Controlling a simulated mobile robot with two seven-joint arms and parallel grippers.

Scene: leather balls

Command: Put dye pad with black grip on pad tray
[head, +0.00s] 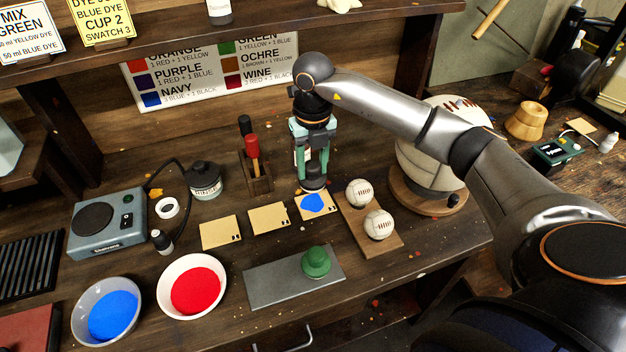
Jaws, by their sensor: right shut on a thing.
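My right gripper (313,168) points down at the back middle of the bench, shut on the dye pad with black grip (314,183). The pad is upright, at the back edge of a tan card with a blue patch (312,203); I cannot tell whether it touches the card. The pad tray (270,288) is a flat grey metal plate nearer the front. A green pad with a green knob (316,262) stands on its right part; its left part is bare. My left gripper is not in view.
Two blank tan cards (221,232) lie left of the blue one. A wooden holder with two white balls (384,248) stands right of it. Bowls of red dye (194,290) and blue dye (112,316) stand left of the tray. A stand with red and black handles (257,182) is behind.

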